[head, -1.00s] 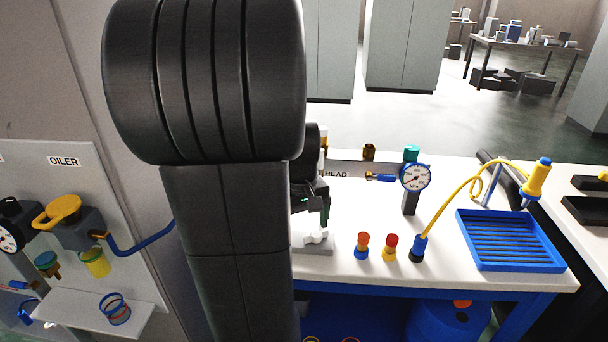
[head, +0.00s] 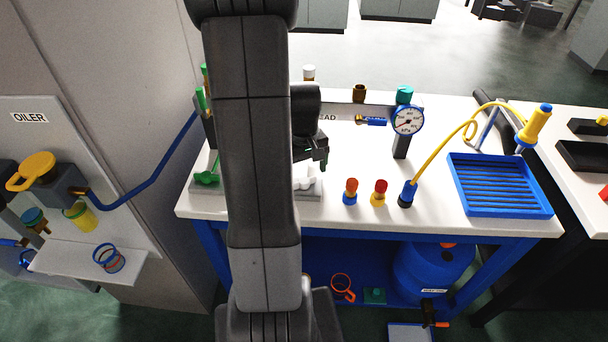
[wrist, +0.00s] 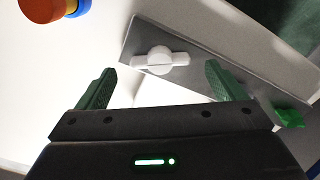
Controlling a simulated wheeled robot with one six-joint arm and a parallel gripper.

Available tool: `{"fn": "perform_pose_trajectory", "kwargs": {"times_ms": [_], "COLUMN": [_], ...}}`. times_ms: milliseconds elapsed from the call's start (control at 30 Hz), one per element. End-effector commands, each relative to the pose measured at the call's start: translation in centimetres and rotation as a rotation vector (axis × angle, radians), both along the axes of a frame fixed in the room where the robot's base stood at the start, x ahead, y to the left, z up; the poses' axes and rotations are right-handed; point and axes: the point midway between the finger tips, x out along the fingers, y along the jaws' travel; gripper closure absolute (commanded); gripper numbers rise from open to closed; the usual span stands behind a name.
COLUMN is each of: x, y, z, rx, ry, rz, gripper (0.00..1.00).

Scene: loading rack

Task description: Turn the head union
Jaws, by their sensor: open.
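The grey bar lettered "HEAD" (head: 340,112) runs along the back of the bench, its label partly hidden by my arm. A small blue fitting (head: 372,121) with a brass end sits on it near the gauge; I take this as the head union. My gripper (head: 319,163) is in front of and left of this fitting, low over the bench and partly hidden. In the wrist view my gripper (wrist: 160,86) is open with nothing between its green fingers. A white winged piece (wrist: 160,60) on a grey plate (wrist: 205,72) lies beyond the fingertips.
A round gauge (head: 407,120) stands right of the fitting. Two small coloured fittings (head: 350,191) (head: 379,192), a yellow hose (head: 447,146) and a blue tray (head: 500,212) are on the right. The OILER panel (head: 60,150) is at left.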

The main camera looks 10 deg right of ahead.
Motion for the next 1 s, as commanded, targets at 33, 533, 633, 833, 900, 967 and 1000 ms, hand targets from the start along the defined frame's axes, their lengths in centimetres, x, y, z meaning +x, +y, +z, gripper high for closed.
{"fn": "perform_pose_trajectory", "kwargs": {"times_ms": [33, 533, 633, 833, 900, 967, 1000], "x": [-0.1, 0.0, 0.0, 0.0, 0.0, 0.0, 0.0], "y": [0.0, 0.0, 0.0, 0.0, 0.0, 0.0, 0.0], "z": [-0.7, -2.7, -2.7, -2.6, -2.6, -2.6, -2.6], "rx": [0.001, 0.000, 0.000, 0.000, 0.000, 0.000, 0.000], "ry": [0.004, 0.000, 0.000, 0.000, 0.000, 0.000, 0.000], "rz": [0.000, 0.000, 0.000, 0.000, -0.001, -0.003, -0.008], "gripper": [0.10, 0.10, 0.18, 0.55, 0.55, 0.55, 0.55]}}
